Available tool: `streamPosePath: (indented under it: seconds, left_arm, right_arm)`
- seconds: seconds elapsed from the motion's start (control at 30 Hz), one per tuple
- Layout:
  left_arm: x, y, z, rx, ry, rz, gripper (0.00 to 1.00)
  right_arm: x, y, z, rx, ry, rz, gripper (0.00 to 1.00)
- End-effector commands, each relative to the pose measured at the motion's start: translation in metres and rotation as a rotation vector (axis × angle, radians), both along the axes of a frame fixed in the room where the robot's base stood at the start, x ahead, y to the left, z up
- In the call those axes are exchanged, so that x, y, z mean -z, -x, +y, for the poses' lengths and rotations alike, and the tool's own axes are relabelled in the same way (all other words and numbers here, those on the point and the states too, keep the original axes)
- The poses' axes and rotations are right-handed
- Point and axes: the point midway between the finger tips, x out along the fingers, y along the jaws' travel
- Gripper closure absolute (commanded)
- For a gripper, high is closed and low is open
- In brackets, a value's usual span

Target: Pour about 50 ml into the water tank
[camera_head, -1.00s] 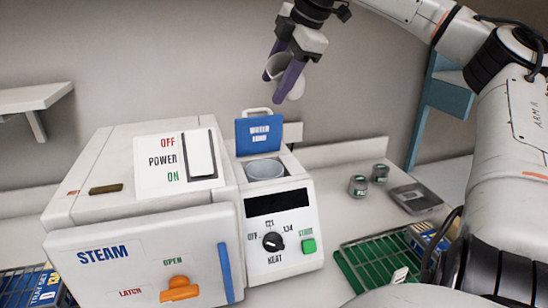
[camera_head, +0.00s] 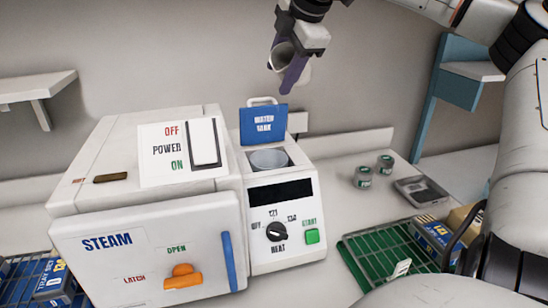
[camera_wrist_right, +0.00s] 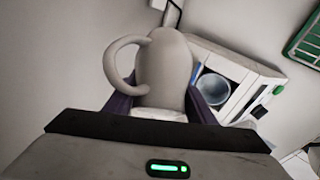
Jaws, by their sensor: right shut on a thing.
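My right gripper (camera_head: 287,70) is shut on a pale grey jug (camera_head: 302,71) and holds it in the air above the steam machine, near the back wall. In the right wrist view the jug (camera_wrist_right: 163,68) is between the purple fingers, with its curved handle on the left. The jug looks tilted in the head view; its contents are hidden. The water tank (camera_head: 268,160) is a round opening in the machine's top, below the jug. Its blue lid (camera_head: 263,125), labelled as the water tank, stands open behind it. The tank opening also shows in the right wrist view (camera_wrist_right: 214,89). My left gripper is not in view.
The steam machine (camera_head: 150,240) has a power switch, an orange latch, a heat knob and a green start button. Two small tins (camera_head: 363,177), a grey scale (camera_head: 422,191) and a green rack (camera_head: 375,262) are on the counter to the right. A shelf (camera_head: 38,86) is at left.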

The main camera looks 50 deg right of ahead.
Motion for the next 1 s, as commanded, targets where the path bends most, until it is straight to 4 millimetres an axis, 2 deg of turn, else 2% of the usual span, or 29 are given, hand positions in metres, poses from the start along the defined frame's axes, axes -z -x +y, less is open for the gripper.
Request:
streamPosePath:
  seconds: [0.27, 1.0]
  left_arm:
    - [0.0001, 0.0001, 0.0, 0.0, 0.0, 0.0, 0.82]
    - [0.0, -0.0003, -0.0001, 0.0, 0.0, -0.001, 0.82]
  right_arm:
    - [0.0014, -0.0074, 0.0065, -0.015, 0.05, -0.009, 0.85]
    - [-0.0008, -0.0122, 0.0065, -0.022, 0.086, -0.014, 0.85]
